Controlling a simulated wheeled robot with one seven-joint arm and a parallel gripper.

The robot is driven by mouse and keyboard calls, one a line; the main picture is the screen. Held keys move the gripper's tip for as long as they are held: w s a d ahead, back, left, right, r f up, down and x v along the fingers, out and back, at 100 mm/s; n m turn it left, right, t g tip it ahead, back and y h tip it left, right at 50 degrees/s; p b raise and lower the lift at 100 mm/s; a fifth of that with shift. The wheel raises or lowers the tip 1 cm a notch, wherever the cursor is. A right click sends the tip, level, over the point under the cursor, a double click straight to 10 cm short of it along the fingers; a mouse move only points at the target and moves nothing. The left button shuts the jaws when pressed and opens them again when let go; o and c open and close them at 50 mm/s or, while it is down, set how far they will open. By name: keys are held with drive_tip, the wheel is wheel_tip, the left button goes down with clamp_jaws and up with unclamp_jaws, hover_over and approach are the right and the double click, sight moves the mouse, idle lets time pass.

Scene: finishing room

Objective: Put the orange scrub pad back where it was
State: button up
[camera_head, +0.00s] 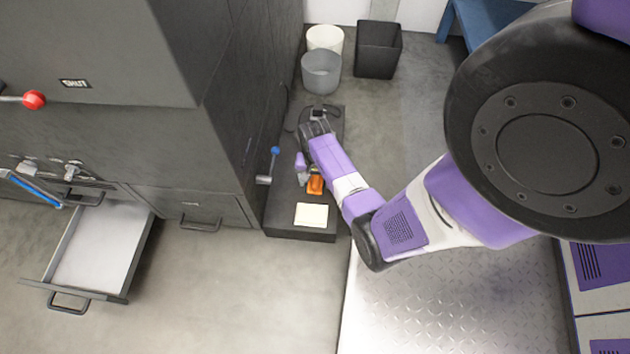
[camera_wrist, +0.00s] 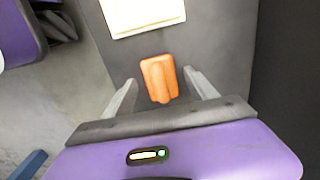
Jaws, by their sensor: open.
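The orange scrub pad (camera_head: 315,185) lies on the dark low bench (camera_head: 287,229), behind a pale cream block or pad (camera_head: 311,214). In the wrist view the orange scrub pad (camera_wrist: 160,78) shows between the two fingertips of my gripper (camera_wrist: 160,77), with visible space on both sides. My gripper is open and holds nothing. I cannot tell how far the fingertips are above the bench. In the head view my arm hides most of my gripper.
An open drawer (camera_head: 133,262) juts out at the left of the dark cabinet (camera_head: 95,135). A blue-knobbed lever (camera_head: 275,151) sticks out near the bench. A grey bucket (camera_head: 321,72), a white bin (camera_head: 325,38) and a black bin (camera_head: 378,50) stand behind. The front floor is clear.

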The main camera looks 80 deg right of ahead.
wheel_tip(320, 180, up, 11)
drive_tip(key=p, duration=0.6)
drive_tip(key=n+t+h, duration=0.2)
drive_tip(key=n+h, duration=0.1)
drive_tip(key=n, duration=0.1)
approach(315, 181)
drive_tip(key=a, duration=0.3)
drive_tip(key=a+r+n+t+h, duration=0.1)
drive_tip(key=a+r+n+t, duration=0.45)
drive_tip(key=a+r, duration=0.35)
drive_tip(key=s+a+r+n+t+y, duration=0.1)
drive_tip(key=a+r+n+t, duration=0.1)
drive_tip(key=a+r, duration=0.3)
drive_tip(key=s+a+r+n+t+y, duration=0.1)
drive_tip(key=a+r+n+t, duration=0.2)
drive_tip(key=r, duration=0.9)
drive_tip(key=s+a+r+n+t+y, duration=0.1)
drive_tip(key=a+r+n+t+y, duration=0.1)
drive_tip(key=a+r, duration=0.7)
drive_tip(key=shift+s+n, duration=0.3)
drive_tip(key=shift+n, duration=0.05)
drive_tip(key=shift+t, duration=0.25)
wheel_tip(315, 181, up, 31)
drive_tip(key=p, duration=3.1)
